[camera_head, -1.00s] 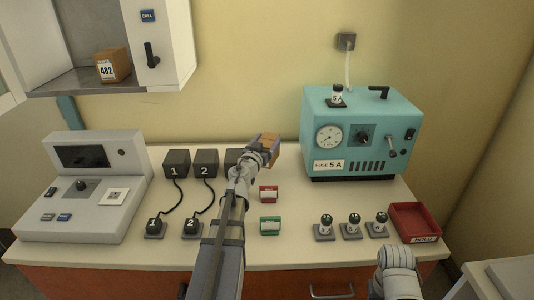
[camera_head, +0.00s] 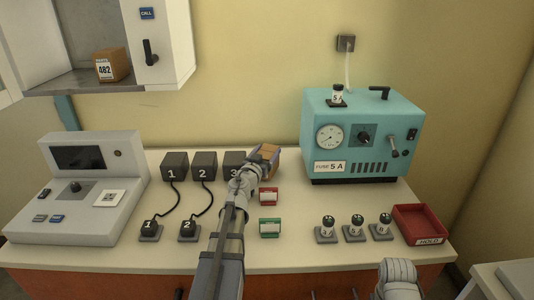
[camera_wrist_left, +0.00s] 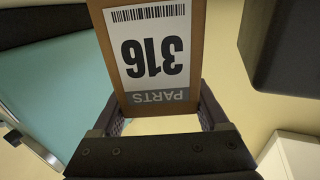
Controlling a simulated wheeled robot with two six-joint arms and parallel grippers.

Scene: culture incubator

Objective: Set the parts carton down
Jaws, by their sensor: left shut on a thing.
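The parts carton (camera_head: 268,152) is a small brown box. In the left wrist view the carton (camera_wrist_left: 192,50) carries a white label reading PARTS 316, upside down. My left gripper (camera_head: 261,160) is shut on it, with one finger on each side. It holds the carton near the back of the bench, right of the black box marked 3 and left of the teal device. Whether the carton touches the bench top is hidden. My right arm's grey end (camera_head: 397,278) shows at the bottom edge; its fingers are not visible.
Black boxes 1 (camera_head: 174,166), 2 (camera_head: 204,166) and 3 (camera_head: 234,163) stand left of the carton. The teal device (camera_head: 362,135) stands right. Red (camera_head: 268,197) and green (camera_head: 270,228) holders lie in front. Another carton, 482 (camera_head: 113,65), sits in the cabinet. Bare bench (camera_head: 320,197) lies before the device.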

